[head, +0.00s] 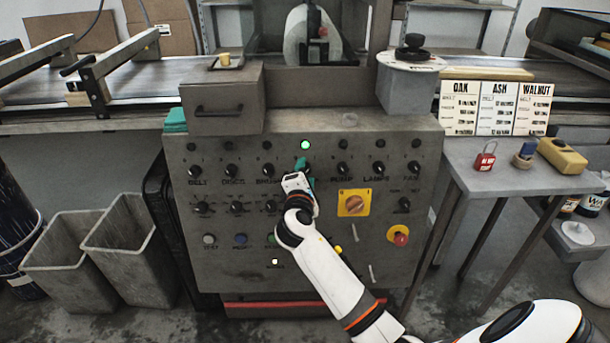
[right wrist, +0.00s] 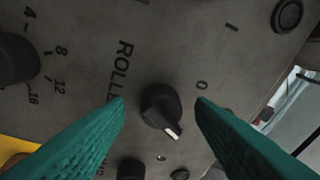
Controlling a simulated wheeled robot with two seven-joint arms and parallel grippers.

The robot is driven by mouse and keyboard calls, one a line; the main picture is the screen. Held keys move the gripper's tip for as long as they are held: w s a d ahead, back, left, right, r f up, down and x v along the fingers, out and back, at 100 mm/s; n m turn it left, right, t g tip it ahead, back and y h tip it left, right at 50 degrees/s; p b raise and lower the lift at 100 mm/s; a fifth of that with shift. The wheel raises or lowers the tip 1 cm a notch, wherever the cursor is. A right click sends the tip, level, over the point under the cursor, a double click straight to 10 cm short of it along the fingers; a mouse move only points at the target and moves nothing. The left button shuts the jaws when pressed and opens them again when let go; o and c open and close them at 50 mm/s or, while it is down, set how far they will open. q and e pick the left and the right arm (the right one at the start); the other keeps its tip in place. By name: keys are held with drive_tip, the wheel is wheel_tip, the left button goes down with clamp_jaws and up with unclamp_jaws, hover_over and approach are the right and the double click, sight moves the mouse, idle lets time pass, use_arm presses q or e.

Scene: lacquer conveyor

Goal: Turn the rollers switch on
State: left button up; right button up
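The rollers switch (right wrist: 161,108) is a round black knob with a white pointer mark, beside lettering that reads "ROLL" before my finger covers the rest. "0" and "I" marks show near it in the right wrist view. The pointer mark faces the lower right of that view. My right gripper (right wrist: 160,103) is open, its teal fingers on either side of the knob with visible gaps. In the head view my right gripper (head: 305,170) is at the control panel (head: 330,265) and mostly hides the switch. A green lamp (head: 305,145) glows above it. My left gripper is not in view.
Other knobs line the panel, including the pump knob (head: 343,169) and the brush knob (head: 267,170). A yellow rotary switch (head: 354,203) and a red stop button (head: 401,237) are lower right. A side table (head: 480,185) stands right; grey bins (head: 125,255) stand left.

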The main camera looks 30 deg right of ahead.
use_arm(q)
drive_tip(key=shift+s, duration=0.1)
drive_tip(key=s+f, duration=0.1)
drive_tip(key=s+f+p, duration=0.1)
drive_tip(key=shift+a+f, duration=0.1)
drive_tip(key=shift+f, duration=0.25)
use_arm(e)
drive_tip(key=f+v, duration=0.1)
drive_tip(key=v, duration=1.1)
drive_tip(key=shift+r, duration=0.45)
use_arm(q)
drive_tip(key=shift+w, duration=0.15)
